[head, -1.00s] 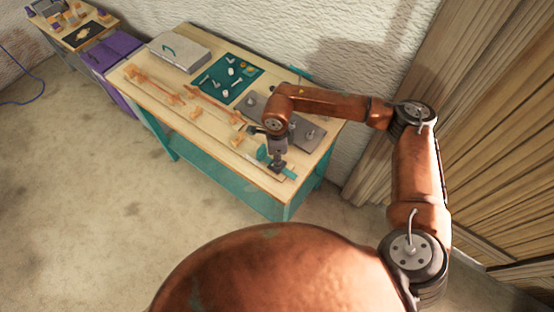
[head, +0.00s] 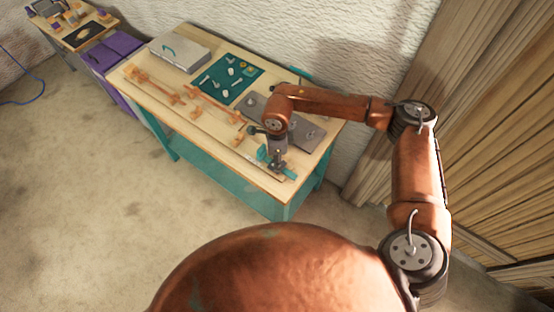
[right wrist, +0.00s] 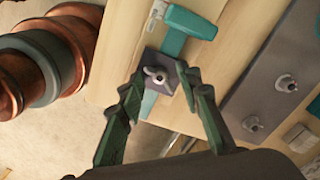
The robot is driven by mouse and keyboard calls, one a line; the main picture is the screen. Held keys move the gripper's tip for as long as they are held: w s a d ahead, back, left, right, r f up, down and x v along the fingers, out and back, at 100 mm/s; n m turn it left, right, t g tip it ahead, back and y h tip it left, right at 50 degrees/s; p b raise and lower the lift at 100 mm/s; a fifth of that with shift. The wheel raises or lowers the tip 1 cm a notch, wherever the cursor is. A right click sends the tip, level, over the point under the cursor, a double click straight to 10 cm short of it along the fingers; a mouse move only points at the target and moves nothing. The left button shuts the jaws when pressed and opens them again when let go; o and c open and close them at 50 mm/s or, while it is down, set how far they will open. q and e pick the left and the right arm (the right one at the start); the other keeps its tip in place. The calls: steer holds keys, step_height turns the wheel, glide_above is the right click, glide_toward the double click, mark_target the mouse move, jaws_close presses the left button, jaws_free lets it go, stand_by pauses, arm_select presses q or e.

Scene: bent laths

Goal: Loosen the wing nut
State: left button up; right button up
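A small metal wing nut (right wrist: 157,75) sits upright on a dark square plate (right wrist: 150,58) in the right wrist view. The plate lies over a teal strip with a wider teal block (right wrist: 190,23) beyond it. My right gripper (right wrist: 163,82) is open, its two dark green fingers on either side of the plate and nut, with a gap to the nut. Whether a finger touches the plate's edge I cannot tell. In the head view my right gripper (head: 277,158) is over the near right end of the workbench (head: 240,165), hiding the nut. My left gripper is not in view.
A grey plate (right wrist: 265,90) with more wing nuts lies to the right in the wrist view. Orange clamps and wooden laths (head: 185,100), a teal mat with small parts (head: 248,72) and a grey case (head: 180,52) occupy the bench. A wall stands behind.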

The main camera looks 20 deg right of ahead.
steer(key=shift+r, duration=0.1)
step_height(320, 180, up, 12)
stand_by(0.5)
